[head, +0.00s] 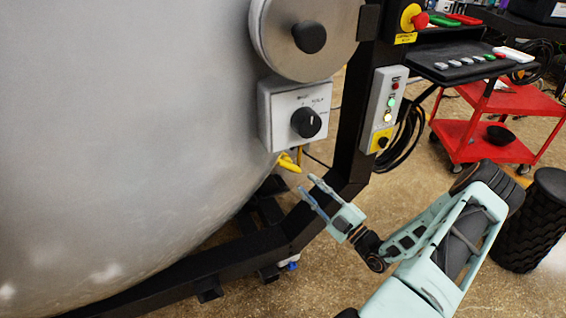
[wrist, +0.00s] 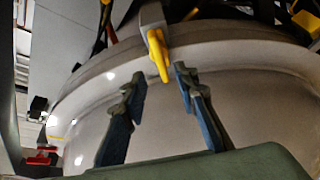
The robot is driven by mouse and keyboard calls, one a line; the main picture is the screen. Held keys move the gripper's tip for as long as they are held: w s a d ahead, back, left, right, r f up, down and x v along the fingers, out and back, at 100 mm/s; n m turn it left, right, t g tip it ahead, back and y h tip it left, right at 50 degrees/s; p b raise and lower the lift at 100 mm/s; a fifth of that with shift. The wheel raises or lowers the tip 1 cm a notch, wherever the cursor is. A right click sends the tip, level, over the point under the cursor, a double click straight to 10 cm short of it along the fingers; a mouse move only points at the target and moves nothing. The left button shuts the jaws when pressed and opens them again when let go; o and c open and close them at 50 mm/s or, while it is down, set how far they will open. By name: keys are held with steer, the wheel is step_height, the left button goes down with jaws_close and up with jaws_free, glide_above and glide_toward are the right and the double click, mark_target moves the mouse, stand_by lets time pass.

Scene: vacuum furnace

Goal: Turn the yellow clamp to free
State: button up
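The yellow clamp (head: 289,162) shows at the right edge of the big grey furnace drum (head: 130,140), below the white dial box. In the wrist view the clamp (wrist: 158,55) hangs from a pale block at the drum's rim, with its lower tip above and between my fingers. My gripper (head: 311,187) is open, just right of and below the clamp in the head view. In the wrist view my gripper (wrist: 158,82) has its two blue and grey fingers spread, with a clear gap between them. I cannot tell whether the clamp's tip is between the fingertips in depth.
A white box with a black dial (head: 306,123) is mounted above the clamp. A black frame post (head: 357,120) runs down just right of it, with a button panel (head: 384,103) on it. A red cart (head: 485,125) stands at the right. Brown floor is free below.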

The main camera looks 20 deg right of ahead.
mark_target(292, 169)
steer(key=b+x, duration=0.1)
steer(key=x, duration=0.9)
steer(key=shift+c, duration=0.6)
jaws_close()
